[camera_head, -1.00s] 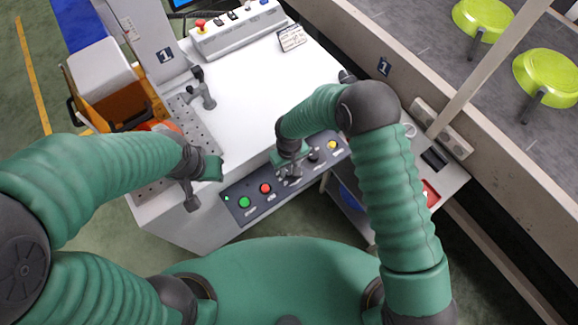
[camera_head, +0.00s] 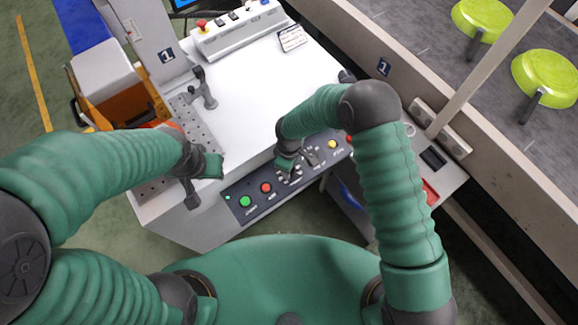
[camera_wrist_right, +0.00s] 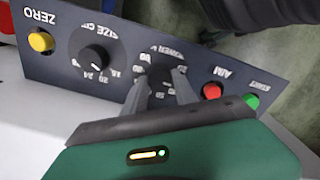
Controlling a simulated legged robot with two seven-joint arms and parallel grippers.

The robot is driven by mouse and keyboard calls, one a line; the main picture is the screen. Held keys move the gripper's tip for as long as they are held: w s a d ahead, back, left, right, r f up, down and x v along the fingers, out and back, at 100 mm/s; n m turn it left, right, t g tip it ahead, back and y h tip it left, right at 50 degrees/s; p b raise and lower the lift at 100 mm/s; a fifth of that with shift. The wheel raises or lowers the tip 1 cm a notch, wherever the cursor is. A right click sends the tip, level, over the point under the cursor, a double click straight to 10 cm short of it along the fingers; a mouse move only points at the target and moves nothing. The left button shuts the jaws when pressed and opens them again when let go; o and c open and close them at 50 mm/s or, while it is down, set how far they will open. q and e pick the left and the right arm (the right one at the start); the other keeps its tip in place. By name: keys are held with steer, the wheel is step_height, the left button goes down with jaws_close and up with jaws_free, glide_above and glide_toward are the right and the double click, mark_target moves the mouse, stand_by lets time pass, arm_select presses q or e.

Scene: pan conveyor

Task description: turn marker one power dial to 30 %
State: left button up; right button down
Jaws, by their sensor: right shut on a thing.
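The marker one control panel (camera_head: 240,190) is a dark strip on the front of the white bench. In the right wrist view, the power dial (camera_wrist_right: 160,76) sits between the size dial and the red button. My right gripper (camera_wrist_right: 163,82) has its two fingers around the dial's knob and is shut on it. The fingers hide most of the knob and part of its scale, so I cannot read its setting. In the head view, my right gripper (camera_head: 287,168) is over the middle of the panel. My left gripper (camera_head: 199,183) is by the bench's left front edge; its jaw opening is unclear.
The size dial (camera_wrist_right: 97,58) and yellow button (camera_wrist_right: 41,41) are on one side of the power dial. The red button (camera_wrist_right: 212,90) and green button (camera_wrist_right: 251,101) are on the other. A conveyor with green pans (camera_head: 482,18) runs at right. The white benchtop (camera_head: 258,85) is mostly clear.

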stand_by(0.4)
steer(key=c, duration=1)
jaws_free()
step_height(320, 180, up, 17)
steer(key=shift+p, duration=0.4)
steer(key=shift+w+f, duration=0.1)
steer(key=shift+f, duration=0.05)
